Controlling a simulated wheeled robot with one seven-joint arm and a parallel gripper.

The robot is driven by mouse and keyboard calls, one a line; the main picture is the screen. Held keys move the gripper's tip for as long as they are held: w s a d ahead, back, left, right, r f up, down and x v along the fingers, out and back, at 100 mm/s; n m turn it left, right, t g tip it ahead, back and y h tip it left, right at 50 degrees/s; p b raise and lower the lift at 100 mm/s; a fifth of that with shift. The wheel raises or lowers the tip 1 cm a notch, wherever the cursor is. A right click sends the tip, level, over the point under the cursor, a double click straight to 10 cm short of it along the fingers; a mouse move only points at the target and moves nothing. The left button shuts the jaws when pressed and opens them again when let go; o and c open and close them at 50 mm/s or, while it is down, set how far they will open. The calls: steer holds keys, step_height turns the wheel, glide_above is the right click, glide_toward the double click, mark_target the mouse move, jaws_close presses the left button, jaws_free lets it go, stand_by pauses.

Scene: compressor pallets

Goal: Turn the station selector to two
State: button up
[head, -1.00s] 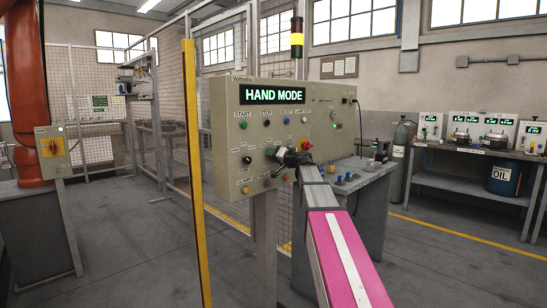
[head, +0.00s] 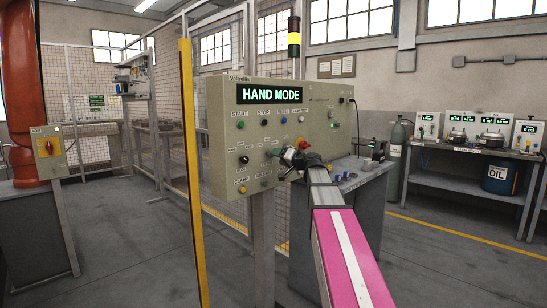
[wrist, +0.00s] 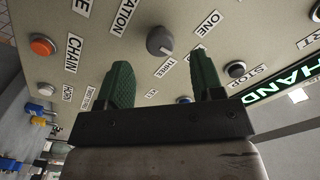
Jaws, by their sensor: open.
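The station selector is a round grey knob (wrist: 160,41) on the beige panel in the wrist view. Labels around it read STATION, ONE and THREE, the first partly cut off. A small pale mark shows at its lower right edge; its exact setting is hard to tell. My gripper (wrist: 162,75) is open, with its two green fingers apart. The knob lies in the gap between the fingers, slightly beyond their tips, and no contact is visible. In the head view my gripper (head: 274,153) is at the panel's lower middle and hides the knob.
The panel (head: 225,140) has a lit HAND MODE display (head: 271,94). A red emergency knob (head: 303,144) is close to my wrist. A yellow post (head: 192,170) stands left.

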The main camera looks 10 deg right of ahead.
steer(key=v, duration=0.5)
steer(key=shift+f, duration=0.1)
steer(key=s+a+f+n+g+h, duration=0.15)
steer(key=s+a+f+g, duration=0.3)
steer(key=f, duration=0.95)
steer(key=s+a+f+m+g+h, duration=0.1)
steer(key=s+a+f+g+h, duration=0.3)
steer(key=f, duration=0.9)
steer(key=s+d+f+g+h, duration=0.1)
steer(key=s+f+g+h, duration=0.1)
steer(key=s+f, duration=0.8)
steer(key=s+d+f+n+g+h, duration=0.1)
steer(key=s+f+g+h, duration=0.2)
steer(key=s+f, duration=0.7)
steer(key=shift+s+d+f+g, duration=0.35)
steer(key=shift+f+g, duration=0.2)
steer(key=shift+f, duration=0.15)
